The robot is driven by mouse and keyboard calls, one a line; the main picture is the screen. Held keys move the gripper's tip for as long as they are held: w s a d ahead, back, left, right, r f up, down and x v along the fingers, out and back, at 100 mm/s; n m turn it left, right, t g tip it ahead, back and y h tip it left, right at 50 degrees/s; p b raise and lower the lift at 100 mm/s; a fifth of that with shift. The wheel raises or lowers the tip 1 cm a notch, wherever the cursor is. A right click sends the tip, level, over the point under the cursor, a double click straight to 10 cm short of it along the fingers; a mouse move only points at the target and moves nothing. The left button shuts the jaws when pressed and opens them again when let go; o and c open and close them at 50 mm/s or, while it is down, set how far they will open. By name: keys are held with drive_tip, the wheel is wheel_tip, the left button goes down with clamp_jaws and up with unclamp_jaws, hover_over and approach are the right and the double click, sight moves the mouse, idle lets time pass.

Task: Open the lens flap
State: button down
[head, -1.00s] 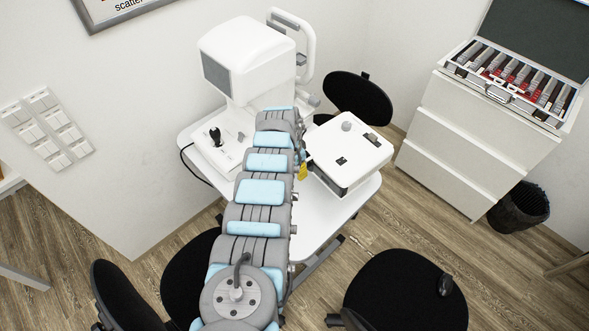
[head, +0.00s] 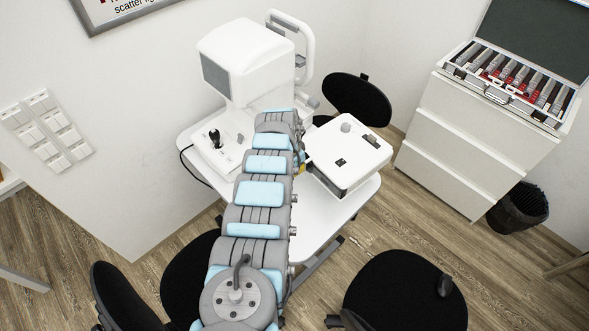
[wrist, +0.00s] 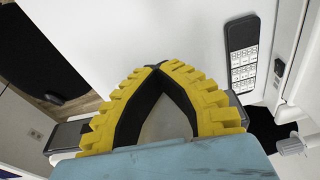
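A white box-shaped device (head: 350,172) stands on the right part of the white table (head: 312,224). It has a grey knob and small dark parts on top. I cannot make out the lens flap for certain in either view. My gripper (wrist: 158,68) has yellow ribbed fingers with black inner faces; the tips meet at the top of the wrist view, and nothing is seen held between them. In the head view only a small yellow bit of my gripper (head: 302,169) shows at the left side of the white box; my arm hides the rest.
A white instrument with a screen (head: 243,62) stands at the back left of the table. A joystick (head: 215,138) is in front of it. Black chairs (head: 405,292) surround the table. A drawer cabinet (head: 480,130) with an open lens case (head: 515,82) is at the right.

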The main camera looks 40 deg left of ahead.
drive_tip(key=shift+s+a+r+p, duration=0.1)
drive_tip(key=shift+s+r+p, duration=0.5)
drive_tip(key=shift+p, duration=1)
drive_tip(key=shift+f, duration=0.1)
drive_tip(key=c, duration=1.3)
unclamp_jaws()
wheel_tip(320, 180, up, 12)
drive_tip(key=s, duration=0.1)
drive_tip(key=shift+s+a, duration=0.15)
drive_tip(key=shift+s, duration=0.25)
